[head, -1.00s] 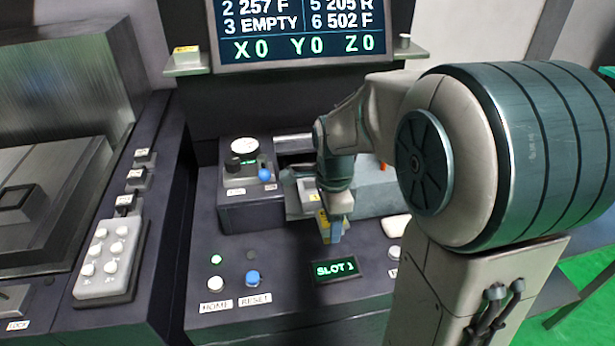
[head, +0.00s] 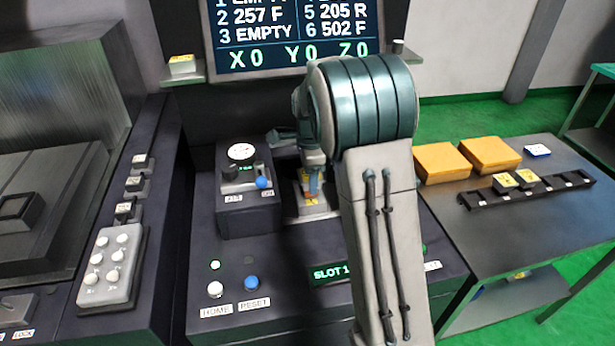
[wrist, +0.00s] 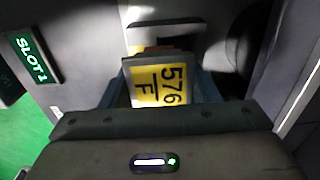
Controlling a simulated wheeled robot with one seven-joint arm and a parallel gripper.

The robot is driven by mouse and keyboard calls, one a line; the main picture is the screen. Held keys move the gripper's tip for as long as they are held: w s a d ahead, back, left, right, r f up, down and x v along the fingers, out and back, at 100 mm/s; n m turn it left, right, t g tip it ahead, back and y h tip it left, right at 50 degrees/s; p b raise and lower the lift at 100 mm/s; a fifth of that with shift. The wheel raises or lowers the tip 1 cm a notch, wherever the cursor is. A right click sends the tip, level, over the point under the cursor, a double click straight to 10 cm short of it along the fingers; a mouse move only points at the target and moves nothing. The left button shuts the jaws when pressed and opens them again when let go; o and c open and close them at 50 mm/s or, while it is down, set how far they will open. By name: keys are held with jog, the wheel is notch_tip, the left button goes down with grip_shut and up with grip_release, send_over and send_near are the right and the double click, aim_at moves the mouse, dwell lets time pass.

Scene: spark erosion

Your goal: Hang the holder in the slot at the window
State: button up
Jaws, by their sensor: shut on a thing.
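My gripper (head: 313,188) is over the grey console, its fingers pointing down. In the wrist view the holder (wrist: 160,85), with a yellow label reading 576 F, sits between my blue fingers, and my gripper is shut on it. In the head view only a small yellow part beside the fingers can be seen. A pale plate with a yellow edge (wrist: 165,34) lies just beyond the holder in the wrist view. The window's slot is hidden behind my arm and fingers. I cannot tell whether the holder touches it.
A lit SLOT 1 display (head: 330,271) is on the console front, partly covered by my arm. A gauge box (head: 245,185) stands close left of my gripper. The screen (head: 290,35) lists slots. A side table at right bears yellow boxes (head: 440,162) and a black rack (head: 482,197).

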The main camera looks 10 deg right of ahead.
jog(key=shift+w+r, duration=0.15)
jog(key=shift+w, duration=0.95)
notch_tip(320, 180, down, 4)
jog(key=shift+w+r+p, duration=0.1)
jog(key=shift+r+p, duration=0.05)
jog(key=shift+p, duration=0.4)
